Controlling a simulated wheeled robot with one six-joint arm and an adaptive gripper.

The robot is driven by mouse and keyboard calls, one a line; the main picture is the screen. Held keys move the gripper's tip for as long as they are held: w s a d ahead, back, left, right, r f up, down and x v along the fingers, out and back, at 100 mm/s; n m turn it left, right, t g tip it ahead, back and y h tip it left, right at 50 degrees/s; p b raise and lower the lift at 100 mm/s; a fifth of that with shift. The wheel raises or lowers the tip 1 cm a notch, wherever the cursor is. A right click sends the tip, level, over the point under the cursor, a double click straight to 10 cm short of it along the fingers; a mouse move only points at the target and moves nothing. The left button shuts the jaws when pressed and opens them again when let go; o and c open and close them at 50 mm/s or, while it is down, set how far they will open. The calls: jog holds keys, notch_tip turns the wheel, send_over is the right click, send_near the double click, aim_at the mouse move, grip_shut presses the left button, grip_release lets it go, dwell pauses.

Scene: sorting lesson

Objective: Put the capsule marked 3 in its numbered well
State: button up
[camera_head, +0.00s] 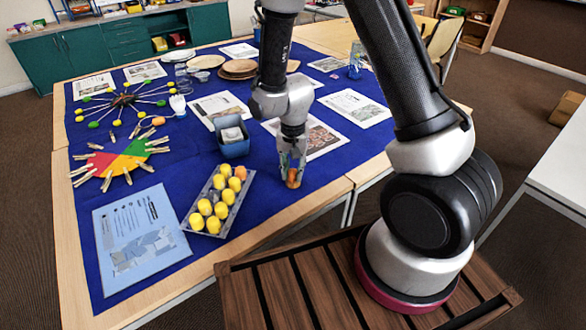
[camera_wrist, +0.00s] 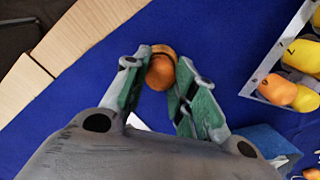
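My gripper (camera_head: 291,172) points down near the table's right front edge. Its fingers are closed around an orange capsule (camera_head: 292,183). In the wrist view the capsule (camera_wrist: 161,72) sits between the fingertips of my gripper (camera_wrist: 163,75), touching both sides as far as I can see. No number is readable on it. The grey tray (camera_head: 190,222) lies left of my gripper and holds several yellow capsules (camera_head: 205,207) and an orange one (camera_head: 240,172). The wrist view shows part of the tray (camera_wrist: 258,78) at upper right. Its well numbers are not readable.
A blue bin (camera_head: 235,151) stands behind the tray, left of my gripper. A printed sheet (camera_head: 322,143) lies behind my gripper. A coloured disc with clothespins (camera_head: 120,160) and a blue sheet (camera_head: 135,235) lie further left. Blue cloth between gripper and tray is clear.

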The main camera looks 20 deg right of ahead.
jog(key=shift+r, duration=0.1)
jog(key=shift+r, duration=3.4)
